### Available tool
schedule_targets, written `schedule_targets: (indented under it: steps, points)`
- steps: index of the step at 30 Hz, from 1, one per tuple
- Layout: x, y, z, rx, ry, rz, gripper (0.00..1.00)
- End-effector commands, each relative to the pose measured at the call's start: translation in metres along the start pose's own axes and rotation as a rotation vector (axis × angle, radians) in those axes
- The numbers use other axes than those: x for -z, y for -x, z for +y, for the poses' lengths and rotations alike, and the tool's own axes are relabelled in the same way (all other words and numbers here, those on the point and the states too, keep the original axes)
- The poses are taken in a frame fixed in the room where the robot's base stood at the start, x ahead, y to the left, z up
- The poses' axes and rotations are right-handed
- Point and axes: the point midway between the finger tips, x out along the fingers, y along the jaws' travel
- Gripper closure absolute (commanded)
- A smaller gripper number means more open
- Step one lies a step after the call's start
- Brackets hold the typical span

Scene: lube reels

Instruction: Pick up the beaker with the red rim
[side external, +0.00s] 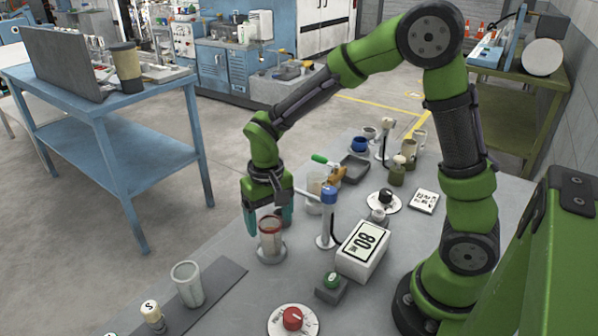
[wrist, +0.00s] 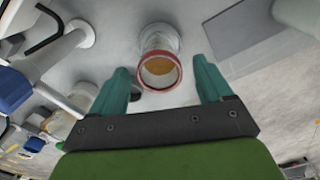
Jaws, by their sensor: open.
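The beaker with the red rim (side external: 270,238) stands upright on a round grey base near the table's left edge in the side external view. In the wrist view the beaker (wrist: 160,68) shows its red rim facing the camera, with something amber inside. My gripper (side external: 268,222) is at the beaker, its teal fingers pointing down. In the wrist view my gripper (wrist: 165,88) is open, with one finger on each side of the beaker and a gap on both sides. The fingers look apart from the beaker's wall.
A clear cup (side external: 187,284) stands on a dark mat (side external: 222,279) in front. A red knob (side external: 292,318) and a green button (side external: 331,282) sit nearer the camera.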

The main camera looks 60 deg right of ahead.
Motion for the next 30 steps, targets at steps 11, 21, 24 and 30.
schedule_targets:
  steps: [11,21,24,30]
  points:
    - [0.002,-0.048,0.001,-0.003,0.0,-0.003,0.21]
    - [0.002,-0.049,0.001,-0.002,0.0,-0.001,0.35]
    - [0.002,-0.049,0.001,-0.002,0.0,-0.001,0.5]
    - [0.002,-0.049,0.001,-0.002,0.0,-0.001,0.8]
